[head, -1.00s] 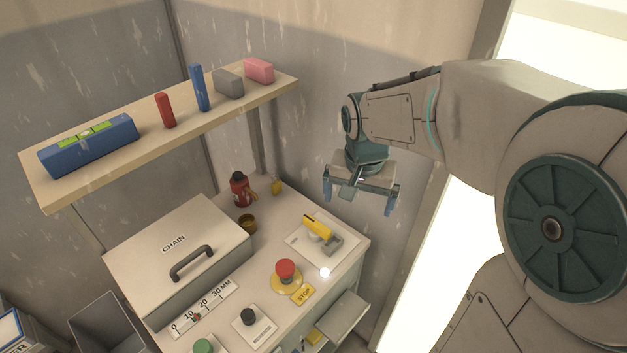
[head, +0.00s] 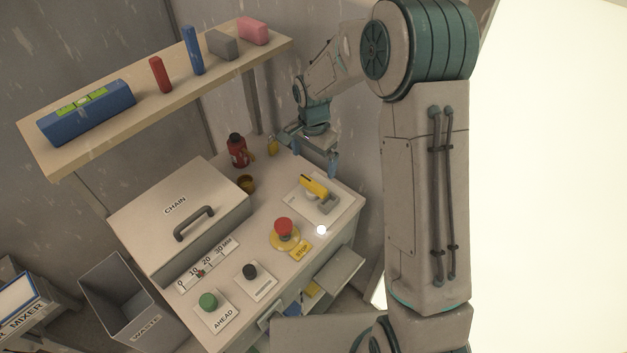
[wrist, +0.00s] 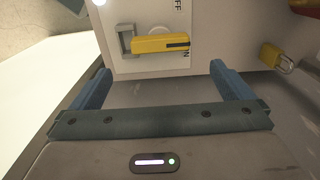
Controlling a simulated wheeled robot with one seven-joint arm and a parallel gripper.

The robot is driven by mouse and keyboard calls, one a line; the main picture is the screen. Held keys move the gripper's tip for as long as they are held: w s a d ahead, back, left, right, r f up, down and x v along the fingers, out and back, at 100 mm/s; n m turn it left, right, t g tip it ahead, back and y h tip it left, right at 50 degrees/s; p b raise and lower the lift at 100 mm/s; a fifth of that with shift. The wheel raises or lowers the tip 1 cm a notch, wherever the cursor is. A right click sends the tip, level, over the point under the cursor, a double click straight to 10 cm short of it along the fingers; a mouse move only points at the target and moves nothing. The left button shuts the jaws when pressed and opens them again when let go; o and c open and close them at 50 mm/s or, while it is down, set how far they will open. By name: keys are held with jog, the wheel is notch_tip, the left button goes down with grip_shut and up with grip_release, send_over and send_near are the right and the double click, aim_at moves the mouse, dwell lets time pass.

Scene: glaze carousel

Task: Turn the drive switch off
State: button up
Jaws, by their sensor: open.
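The drive switch has a yellow lever handle (head: 315,187) on a pale plate (head: 298,198), at the back right of the bench. In the wrist view the yellow lever (wrist: 160,44) lies across the plate, with the letters "FF" above its right end and an "N" by that end. A grey bracket (wrist: 125,41) stands at its left end. My gripper (head: 308,160) is over the back edge of the bench, behind the switch. In the wrist view my gripper (wrist: 158,82) is open and empty, its blue fingers apart, with the lever beyond them and not between them.
A red emergency button (head: 284,226) on a yellow base and a lit white lamp (head: 321,230) stand in front of the switch. A yellow padlock (wrist: 277,58) and a red bottle (head: 238,150) are beside it. A wooden shelf (head: 130,120) overhangs the back left.

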aim_at(314, 183)
notch_tip(314, 183, down, 10)
jog(key=shift+f+p, duration=0.1)
jog(key=shift+p, duration=0.75)
jog(key=c, duration=0.8)
